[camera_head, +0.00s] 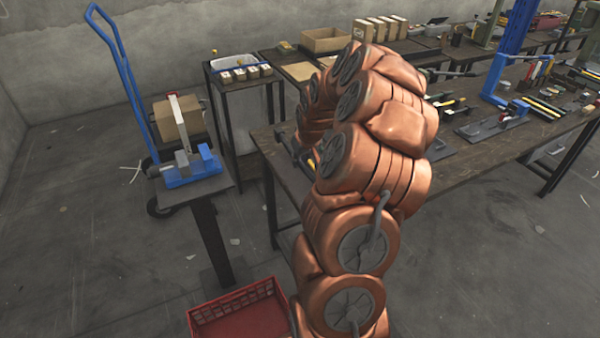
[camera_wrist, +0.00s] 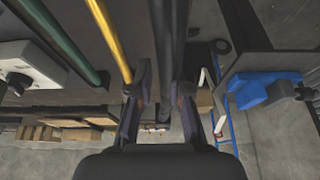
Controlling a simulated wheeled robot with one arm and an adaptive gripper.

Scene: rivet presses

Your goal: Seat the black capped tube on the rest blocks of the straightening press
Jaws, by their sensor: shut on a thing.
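In the wrist view, a long black tube (camera_wrist: 172,35) runs from the top edge down between the fingers of my gripper (camera_wrist: 161,92). The gripper is shut on it. The tube's cap cannot be made out. In the head view my copper arm covers the gripper and the held tube. A blue press frame (camera_head: 497,85) stands on the long bench (camera_head: 455,172), with a grey base plate (camera_head: 492,128) near its foot. I cannot tell whether this is the straightening press, and its rest blocks are not clear.
A yellow rod (camera_wrist: 108,38) and a green rod (camera_wrist: 67,42) lie left of the held tube in the wrist view. A red crate (camera_head: 240,316) sits on the floor.

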